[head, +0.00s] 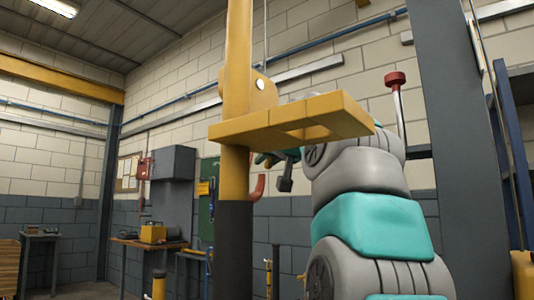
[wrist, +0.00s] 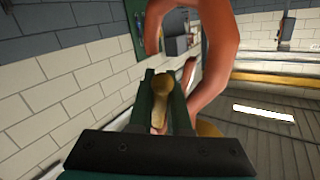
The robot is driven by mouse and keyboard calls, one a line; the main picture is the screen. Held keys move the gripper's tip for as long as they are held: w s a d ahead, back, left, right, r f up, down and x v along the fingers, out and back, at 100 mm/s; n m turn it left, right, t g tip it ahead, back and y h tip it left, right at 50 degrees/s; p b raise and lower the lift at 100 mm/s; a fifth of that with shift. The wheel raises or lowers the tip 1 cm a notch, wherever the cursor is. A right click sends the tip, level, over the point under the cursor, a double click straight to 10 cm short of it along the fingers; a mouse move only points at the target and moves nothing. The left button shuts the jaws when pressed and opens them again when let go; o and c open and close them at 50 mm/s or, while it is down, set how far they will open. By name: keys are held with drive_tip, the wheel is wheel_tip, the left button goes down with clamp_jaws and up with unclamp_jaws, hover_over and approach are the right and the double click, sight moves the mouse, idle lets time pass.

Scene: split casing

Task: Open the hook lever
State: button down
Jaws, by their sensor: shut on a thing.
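The orange-red hook (wrist: 215,60) fills the upper middle of the wrist view, curving around beyond my fingertips. In the head view only a small part of the hook (head: 258,188) shows, below the yellow plate and right of the post. The brass-coloured hook lever (wrist: 162,103) lies between the two dark green fingers of my gripper (wrist: 168,80), inside the hook's curve. My gripper is shut on this lever. In the head view my gripper (head: 272,160) is partly hidden behind the yellow plate, and the lever cannot be made out.
A yellow post (head: 236,90) with a yellow horizontal plate (head: 290,116) stands in front of my arm and hook. Behind are a workbench (head: 150,243), a grey cabinet (head: 171,163) and a block wall (head: 185,80). A grey column (head: 455,130) stands at the right.

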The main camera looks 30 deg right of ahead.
drive_tip(key=shift+s+a+r+m, duration=0.1)
drive_tip(key=shift+s+a+m, duration=0.05)
drive_tip(key=shift+m, duration=0.15)
idle(0.4)
drive_tip(key=c, duration=1.2)
unclamp_jaws()
drive_tip(key=shift+o, duration=0.2)
